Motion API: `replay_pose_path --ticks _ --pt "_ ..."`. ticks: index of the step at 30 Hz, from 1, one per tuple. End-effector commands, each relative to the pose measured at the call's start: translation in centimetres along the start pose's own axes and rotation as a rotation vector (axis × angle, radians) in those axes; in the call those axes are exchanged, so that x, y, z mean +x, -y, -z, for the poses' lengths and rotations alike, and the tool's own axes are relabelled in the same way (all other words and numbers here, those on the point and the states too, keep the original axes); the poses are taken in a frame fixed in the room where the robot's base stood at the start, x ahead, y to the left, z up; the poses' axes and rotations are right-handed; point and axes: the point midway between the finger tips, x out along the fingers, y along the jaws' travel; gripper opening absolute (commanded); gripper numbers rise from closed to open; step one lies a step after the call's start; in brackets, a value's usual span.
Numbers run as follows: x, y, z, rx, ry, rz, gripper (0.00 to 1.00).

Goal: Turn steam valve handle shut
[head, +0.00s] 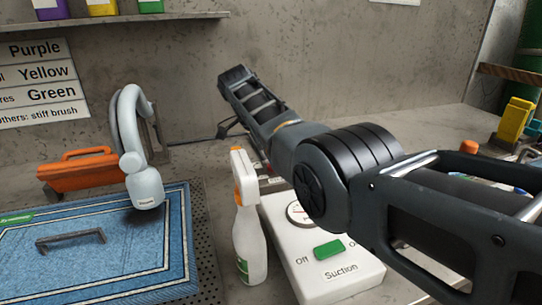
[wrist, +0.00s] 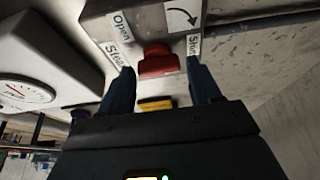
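In the wrist view, a red valve handle (wrist: 158,64) sits on a pale steam box (wrist: 132,14). The label "Open" is on its left and "Shut" on its right, with a curved arrow above. My gripper (wrist: 161,72) is open, its two dark fingers on either side of the handle with gaps showing. I cannot tell how deep the handle lies between them. A small yellow piece (wrist: 155,103) shows between the fingers, nearer the palm. In the head view, my arm crosses the right side; I cannot make out the valve or fingertips there.
A white suction box (head: 345,272) with a green switch (head: 328,250) stands below my arm. A spray bottle (head: 248,235) is beside it. A gauge (wrist: 28,92) is left of the valve.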

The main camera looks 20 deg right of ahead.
Motion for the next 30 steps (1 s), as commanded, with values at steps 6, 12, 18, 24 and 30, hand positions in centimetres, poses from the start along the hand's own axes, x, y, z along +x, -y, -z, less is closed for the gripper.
replay_pose_path --ticks 6,12,18,24,30 --pt "0.1 0.0 -0.1 -0.002 0.001 -0.001 0.77" --pt "-0.1 0.0 -0.1 -0.003 0.001 -0.001 0.77" --pt "-2.6 0.0 -0.2 -0.002 0.001 0.003 0.77" --pt "-5.8 0.0 -0.2 -0.002 0.002 0.0 0.77" --pt "-7.5 0.0 -0.1 -0.002 0.001 -0.001 0.77"
